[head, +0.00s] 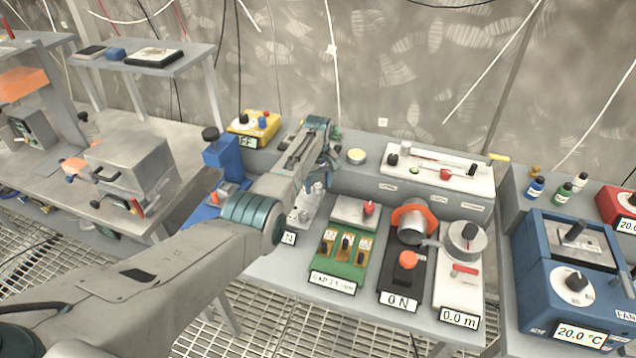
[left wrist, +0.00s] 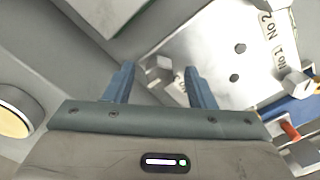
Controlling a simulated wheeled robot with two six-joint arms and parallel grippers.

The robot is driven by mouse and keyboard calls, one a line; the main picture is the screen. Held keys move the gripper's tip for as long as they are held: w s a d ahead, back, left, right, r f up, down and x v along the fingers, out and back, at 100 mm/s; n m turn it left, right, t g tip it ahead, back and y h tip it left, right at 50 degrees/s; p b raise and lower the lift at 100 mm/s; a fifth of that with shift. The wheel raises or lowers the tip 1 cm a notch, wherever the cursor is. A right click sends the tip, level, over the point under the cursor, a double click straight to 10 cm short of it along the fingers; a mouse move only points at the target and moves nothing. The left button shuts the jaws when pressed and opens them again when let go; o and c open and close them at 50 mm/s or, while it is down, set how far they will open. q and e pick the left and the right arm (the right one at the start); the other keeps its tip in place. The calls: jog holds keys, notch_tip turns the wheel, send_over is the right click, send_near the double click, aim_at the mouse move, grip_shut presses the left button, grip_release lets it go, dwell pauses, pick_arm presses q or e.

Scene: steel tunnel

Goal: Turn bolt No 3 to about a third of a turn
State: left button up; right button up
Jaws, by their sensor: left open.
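My left gripper (head: 326,168) reaches over the grey bolt plate (head: 296,220) in the head view and hides part of it. In the left wrist view its two blue fingers stand apart, and the open gripper (left wrist: 160,84) is empty. A grey bolt (left wrist: 158,68) shows between and just beyond the fingertips. Whether a finger touches it I cannot tell. A label (left wrist: 178,92) beside this bolt is partly hidden, and its number is unreadable. Another bolt (left wrist: 299,83) stands near No 1.
A green fuse block (head: 343,262), a black unit marked 0 N (head: 392,285) and a white unit with a dial (head: 456,290) stand right of the plate. A blue press (head: 222,158) and a yellow box (head: 243,126) stand left. A raised shelf runs behind.

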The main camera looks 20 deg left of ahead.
pick_arm(q)
jog(key=c, duration=1)
pick_arm(e)
jog(key=shift+s+d, duration=0.1)
jog(key=shift+s, duration=0.25)
pick_arm(q)
jog(key=shift+m, duration=0.3)
pick_arm(e)
jog(key=shift+w, duration=0.1)
